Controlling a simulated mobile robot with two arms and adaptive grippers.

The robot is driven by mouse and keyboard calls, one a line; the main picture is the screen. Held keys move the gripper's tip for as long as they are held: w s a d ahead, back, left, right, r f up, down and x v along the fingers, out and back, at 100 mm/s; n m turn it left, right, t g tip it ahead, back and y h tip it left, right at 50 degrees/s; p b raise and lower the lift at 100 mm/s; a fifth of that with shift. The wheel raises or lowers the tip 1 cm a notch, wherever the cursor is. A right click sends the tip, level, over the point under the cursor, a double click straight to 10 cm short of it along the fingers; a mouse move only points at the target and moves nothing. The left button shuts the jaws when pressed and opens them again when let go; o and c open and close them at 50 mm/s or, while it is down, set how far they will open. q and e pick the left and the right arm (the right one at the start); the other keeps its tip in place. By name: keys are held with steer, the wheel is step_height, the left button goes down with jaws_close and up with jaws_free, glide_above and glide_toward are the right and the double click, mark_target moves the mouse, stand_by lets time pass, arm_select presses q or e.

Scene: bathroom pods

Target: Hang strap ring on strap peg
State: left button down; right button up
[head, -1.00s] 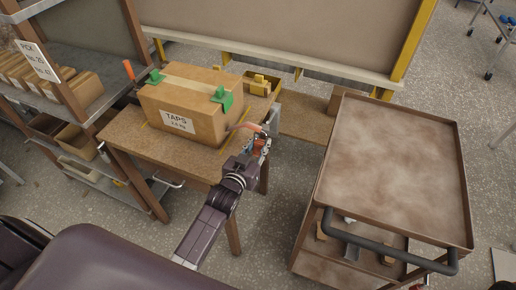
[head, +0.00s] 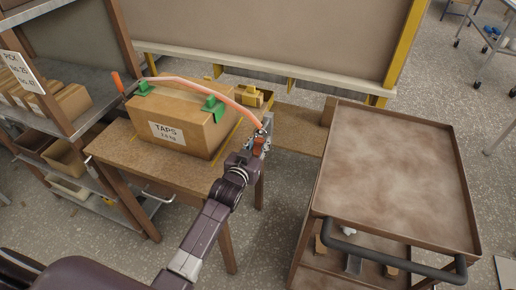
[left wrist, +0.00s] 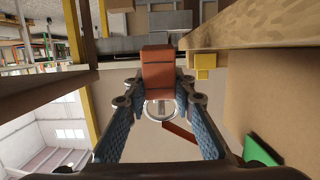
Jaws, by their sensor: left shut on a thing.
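My left gripper (head: 260,146) is at the right end of the small table. It is shut on the orange-brown end piece of the strap (left wrist: 158,70), which the left wrist view shows between the blue-padded fingers. A pale metal ring (left wrist: 160,109) shows at that piece, partly hidden. The pink-orange strap (head: 205,84) arches from the box's left side over the top to my gripper. The cardboard box (head: 190,123) labelled TAPS has two green corner guards (head: 213,109). An upright orange piece (head: 117,82) stands at its left. I cannot make out the peg clearly. My right gripper is not in view.
The box stands on a wooden table (head: 125,150), with a yellow bin (head: 262,95) behind it. A brown trolley (head: 395,175) stands to the right, with floor between. Shelving (head: 75,120) with boxes is at the left, and a large panel (head: 270,35) at the back.

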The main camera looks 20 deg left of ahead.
arm_select(q)
steer(key=shift+b+x, duration=0.6)
steer(key=shift+x, duration=0.4)
steer(key=shift+w+f, duration=0.2)
steer(key=shift+w+f, duration=0.1)
steer(key=c, duration=1.5)
jaws_free()
steer(key=shift+c, duration=0.2)
